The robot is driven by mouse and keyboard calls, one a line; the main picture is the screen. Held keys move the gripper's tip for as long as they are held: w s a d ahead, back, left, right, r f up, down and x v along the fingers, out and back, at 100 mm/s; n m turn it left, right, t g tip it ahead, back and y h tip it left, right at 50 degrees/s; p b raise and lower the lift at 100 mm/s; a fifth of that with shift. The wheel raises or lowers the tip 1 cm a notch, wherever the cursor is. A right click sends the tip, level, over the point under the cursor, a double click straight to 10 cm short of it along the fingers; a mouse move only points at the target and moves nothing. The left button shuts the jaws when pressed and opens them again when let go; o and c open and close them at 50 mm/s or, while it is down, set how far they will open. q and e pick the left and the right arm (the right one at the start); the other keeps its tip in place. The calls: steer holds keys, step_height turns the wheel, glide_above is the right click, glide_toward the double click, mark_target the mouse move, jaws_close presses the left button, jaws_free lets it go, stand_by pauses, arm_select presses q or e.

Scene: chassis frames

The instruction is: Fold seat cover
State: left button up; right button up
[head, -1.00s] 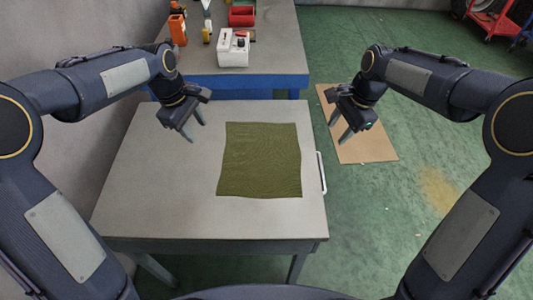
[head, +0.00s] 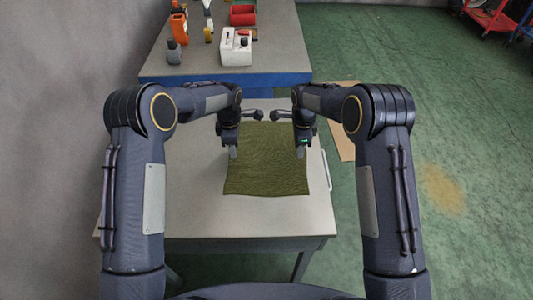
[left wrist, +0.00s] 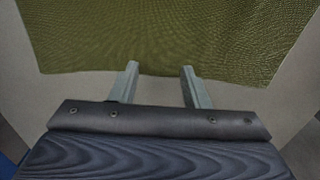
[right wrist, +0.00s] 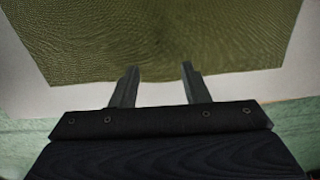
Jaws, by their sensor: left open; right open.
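The seat cover is an olive-green square cloth (head: 267,172) lying flat and unfolded on the grey table (head: 198,205). My left gripper (head: 233,153) is open and empty at the cloth's left edge. In the left wrist view its fingertips (left wrist: 160,70) reach the cloth's edge (left wrist: 165,35). My right gripper (head: 301,153) is open and empty at the cloth's right edge. In the right wrist view its fingertips (right wrist: 161,69) overlap the edge of the cloth (right wrist: 160,35). I cannot tell whether either gripper touches the cloth.
A blue-edged bench (head: 290,60) behind the table holds a white box (head: 236,45), a red bin (head: 243,15) and an orange container (head: 179,28). A white handle (head: 325,170) is on the table's right side. The table left of the cloth is clear.

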arm_select(q)
steer(key=shift+f, duration=0.55)
arm_select(e)
steer(key=shift+f, duration=0.55)
arm_select(q)
steer(key=shift+f, duration=0.1)
arm_select(e)
steer(key=shift+f, duration=0.1)
arm_select(q)
steer(key=shift+f+b, duration=0.2)
steer(key=shift+b, duration=0.1)
arm_select(e)
steer(key=shift+f, duration=0.2)
arm_select(q)
steer(key=shift+r, duration=0.15)
arm_select(e)
steer(key=shift+r, duration=0.15)
steer(key=shift+c, duration=0.2)
arm_select(q)
jaws_close()
arm_select(e)
steer(key=shift+s, duration=0.1)
jaws_close()
